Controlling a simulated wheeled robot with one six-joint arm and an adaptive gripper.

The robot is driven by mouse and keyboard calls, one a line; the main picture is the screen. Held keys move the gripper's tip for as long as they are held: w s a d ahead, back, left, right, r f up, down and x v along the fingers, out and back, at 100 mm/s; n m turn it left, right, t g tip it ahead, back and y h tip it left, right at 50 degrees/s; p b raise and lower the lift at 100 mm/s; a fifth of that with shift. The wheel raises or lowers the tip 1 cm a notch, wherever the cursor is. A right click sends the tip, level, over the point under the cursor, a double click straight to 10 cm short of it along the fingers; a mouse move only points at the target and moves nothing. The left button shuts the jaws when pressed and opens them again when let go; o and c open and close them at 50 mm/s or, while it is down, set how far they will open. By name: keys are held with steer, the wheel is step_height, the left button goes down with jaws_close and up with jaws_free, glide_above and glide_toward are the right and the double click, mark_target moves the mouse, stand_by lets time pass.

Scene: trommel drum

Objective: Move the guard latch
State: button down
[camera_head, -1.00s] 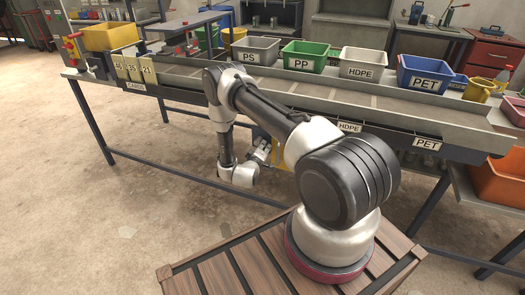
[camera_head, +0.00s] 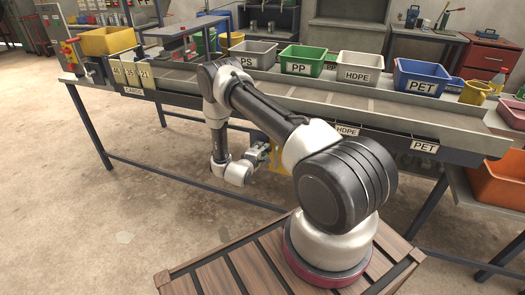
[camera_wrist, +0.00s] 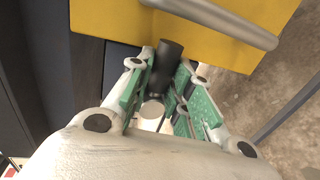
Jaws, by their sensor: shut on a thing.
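The guard latch seems to be the dark cylindrical handle (camera_wrist: 168,62) in the wrist view, standing in front of a yellow panel (camera_wrist: 110,22). My gripper (camera_wrist: 160,80) has its two green-padded fingers on either side of this handle and is shut on it. In the head view my gripper (camera_head: 262,153) is low, under the front edge of the sorting bench. A bit of the yellow panel (camera_head: 281,157) shows to its right; the latch cannot be made out there.
A grey bar (camera_wrist: 225,20) runs across the yellow panel, close beyond the handle. The sorting bench (camera_head: 460,135) carries labelled bins, including a blue PET bin (camera_head: 421,78). A bench leg (camera_head: 90,125) stands left of my arm. Open floor lies in front.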

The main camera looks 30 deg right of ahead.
steer(key=shift+w+a+r, duration=0.2)
steer(key=shift+w+a, duration=0.1)
steer(key=shift+w, duration=0.2)
steer(key=c, duration=1.3)
jaws_free()
steer(key=shift+f, duration=0.1)
steer(key=shift+s, duration=0.1)
steer(key=shift+s, duration=0.1)
steer(key=v, duration=1.2)
